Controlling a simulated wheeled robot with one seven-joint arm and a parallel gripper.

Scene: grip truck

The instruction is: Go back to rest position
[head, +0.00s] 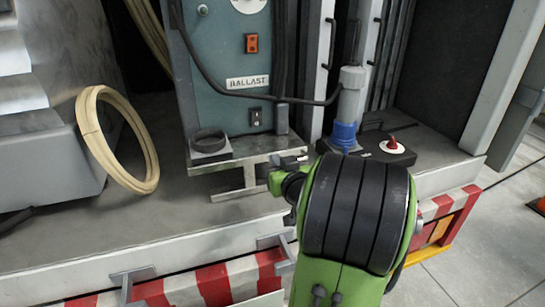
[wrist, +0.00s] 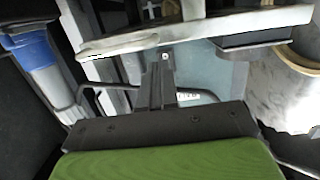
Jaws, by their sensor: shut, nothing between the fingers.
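My gripper (wrist: 164,58) shows in the wrist view as narrow dark fingers held together, with nothing between them. It points toward the pale metal bracket and the blue-grey ballast box behind it. In the head view my green and black arm stands in front of the truck bed and hides most of the gripper. The ballast box (head: 225,105) stands upright on the bed, left of my arm. I cannot tell whether the fingers touch the bracket (wrist: 200,33).
A grey cylinder with a blue base (head: 344,134) and a black box with a red knob (head: 392,146) stand behind my arm. A cream hose coil (head: 85,125) leans at left. The red-white striped bed edge (head: 215,285) runs along the front. Open floor (head: 490,235) lies at right.

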